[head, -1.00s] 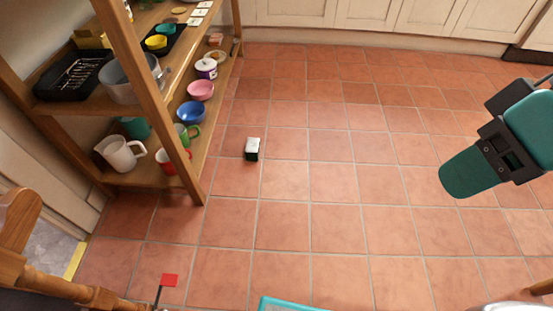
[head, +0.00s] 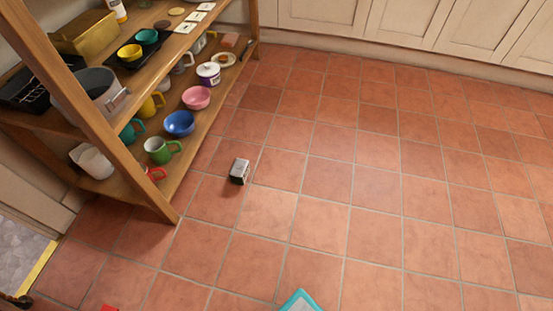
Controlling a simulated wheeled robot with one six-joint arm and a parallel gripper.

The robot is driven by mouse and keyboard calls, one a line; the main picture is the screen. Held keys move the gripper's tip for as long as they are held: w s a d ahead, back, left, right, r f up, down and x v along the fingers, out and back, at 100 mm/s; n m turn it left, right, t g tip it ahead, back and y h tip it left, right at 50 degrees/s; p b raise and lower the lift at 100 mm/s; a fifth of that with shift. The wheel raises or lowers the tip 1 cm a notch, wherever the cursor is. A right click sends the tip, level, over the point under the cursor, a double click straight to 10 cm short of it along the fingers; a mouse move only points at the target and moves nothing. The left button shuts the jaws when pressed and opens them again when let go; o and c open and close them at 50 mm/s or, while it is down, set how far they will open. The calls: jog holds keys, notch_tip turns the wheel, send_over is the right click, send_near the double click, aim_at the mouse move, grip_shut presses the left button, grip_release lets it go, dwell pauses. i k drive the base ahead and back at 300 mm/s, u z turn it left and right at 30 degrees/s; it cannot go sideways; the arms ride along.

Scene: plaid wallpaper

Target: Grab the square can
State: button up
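A small box-shaped can (head: 239,171) with a pale top and dark sides is on the tiled floor. It lies just right of the wooden shelf and touches nothing else. Its label is too small to read. My gripper is not in the head view now.
A wooden shelf unit (head: 150,192) stands at the left with bowls, mugs and trays; its front post is near the can. Cream cupboards (head: 440,40) line the back. A turquoise-edged thing (head: 299,300) shows at the bottom edge. The tiled floor (head: 370,200) to the right is clear.

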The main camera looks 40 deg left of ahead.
aim_at(240, 171)
jog(key=z, duration=0.05)
jog(key=i, duration=0.8)
jog(key=u, duration=1)
jog(key=i, duration=0.75)
jog(key=u, duration=0.85)
